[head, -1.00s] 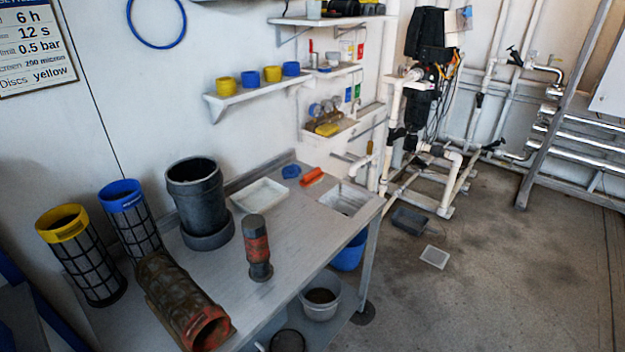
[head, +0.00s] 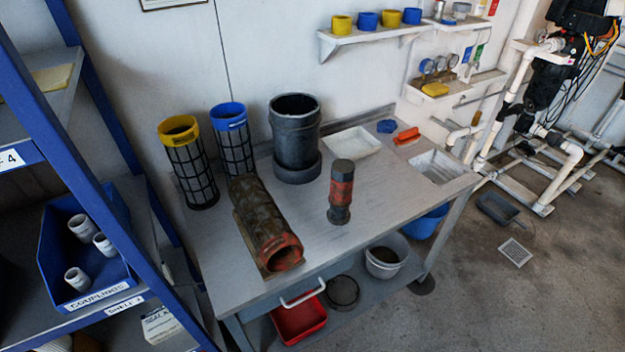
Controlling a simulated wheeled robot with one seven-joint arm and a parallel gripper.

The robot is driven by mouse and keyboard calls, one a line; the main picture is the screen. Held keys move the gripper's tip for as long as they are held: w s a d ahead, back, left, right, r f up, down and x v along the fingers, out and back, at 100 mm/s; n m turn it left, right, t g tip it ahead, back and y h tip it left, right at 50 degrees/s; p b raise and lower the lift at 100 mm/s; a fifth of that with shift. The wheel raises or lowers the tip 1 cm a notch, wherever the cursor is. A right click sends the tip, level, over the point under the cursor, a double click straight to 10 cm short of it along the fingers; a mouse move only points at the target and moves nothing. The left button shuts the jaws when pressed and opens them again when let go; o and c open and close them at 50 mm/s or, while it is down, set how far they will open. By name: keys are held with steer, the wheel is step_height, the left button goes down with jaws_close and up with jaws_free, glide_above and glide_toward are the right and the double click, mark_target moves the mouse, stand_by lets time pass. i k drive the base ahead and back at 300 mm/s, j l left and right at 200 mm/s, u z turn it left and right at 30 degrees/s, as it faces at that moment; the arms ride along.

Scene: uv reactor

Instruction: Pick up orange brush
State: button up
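An orange brush (head: 406,136) lies at the back right of the grey workbench (head: 310,215), between a blue object (head: 386,126) and a sink basin (head: 437,167). It is small at this distance, and its bristles cannot be made out. Nothing lies on top of it. My gripper is not in view.
Around the brush stand a white tray (head: 352,143), a black cylinder (head: 296,130) and an upright dark canister with a red band (head: 341,190). A dirty mesh filter (head: 262,222) lies at the bench front. A blue shelf rack (head: 105,180) stands left.

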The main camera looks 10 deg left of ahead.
mark_target(404, 138)
steer(key=i+l+u, duration=0.25)
steer(key=i+l, duration=0.15)
steer(key=i, duration=0.2)
steer(key=i+l+u, duration=0.2)
steer(key=i+l, duration=0.25)
steer(key=i+l+u, duration=0.25)
steer(key=i+l, duration=0.3)
steer(key=i+l+u, duration=0.25)
steer(key=i+l, duration=0.2)
steer(key=l, duration=0.3)
